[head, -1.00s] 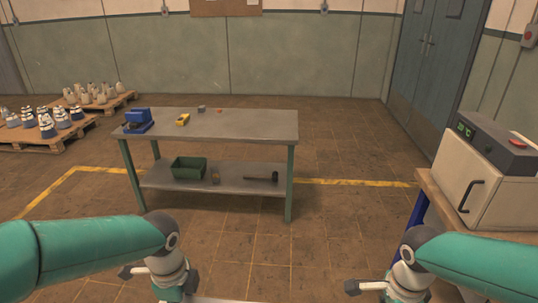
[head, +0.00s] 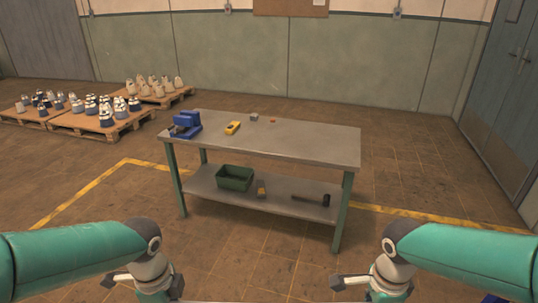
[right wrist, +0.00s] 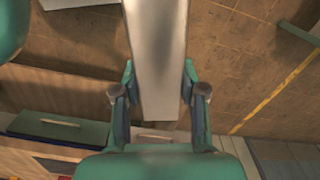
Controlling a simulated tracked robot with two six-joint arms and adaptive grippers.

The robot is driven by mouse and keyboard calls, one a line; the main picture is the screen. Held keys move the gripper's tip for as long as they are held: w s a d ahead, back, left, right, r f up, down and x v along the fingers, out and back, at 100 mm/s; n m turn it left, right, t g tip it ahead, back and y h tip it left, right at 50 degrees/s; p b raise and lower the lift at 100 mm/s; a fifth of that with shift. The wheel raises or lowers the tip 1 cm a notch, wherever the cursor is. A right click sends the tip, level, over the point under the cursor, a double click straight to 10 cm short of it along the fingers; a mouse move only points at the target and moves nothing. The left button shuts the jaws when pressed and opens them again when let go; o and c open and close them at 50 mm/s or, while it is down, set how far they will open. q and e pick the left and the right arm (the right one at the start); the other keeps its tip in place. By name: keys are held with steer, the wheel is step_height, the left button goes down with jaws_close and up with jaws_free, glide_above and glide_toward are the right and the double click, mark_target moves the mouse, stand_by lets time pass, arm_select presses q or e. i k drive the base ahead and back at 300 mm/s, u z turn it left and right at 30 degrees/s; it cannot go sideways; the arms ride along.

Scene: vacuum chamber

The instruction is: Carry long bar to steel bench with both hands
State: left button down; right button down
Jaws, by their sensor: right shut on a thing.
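The steel bench (head: 290,138) stands ahead in the head view, with a grey top, green legs and a lower shelf. The long bar (right wrist: 156,50) is a pale grey length running up the middle of the right wrist view. My right gripper (right wrist: 158,98) has its fingers on either side of the bar and is shut on it. In the head view only a thin pale strip at the bottom edge between my arms may be the bar. My left gripper (head: 128,281) is low at the left; its fingertips and any hold on the bar are hidden.
On the bench top are a blue vise (head: 185,126), a yellow device (head: 233,127) and small items at the back. The shelf holds a green bin (head: 235,177) and a hammer (head: 312,199). Floor before the bench is clear.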

mark_target(281, 140)
steer(key=u, duration=0.25)
steer(key=i, duration=2.35)
steer(key=z, duration=0.35)
steer(key=i, duration=1.35)
steer(key=z, duration=0.45)
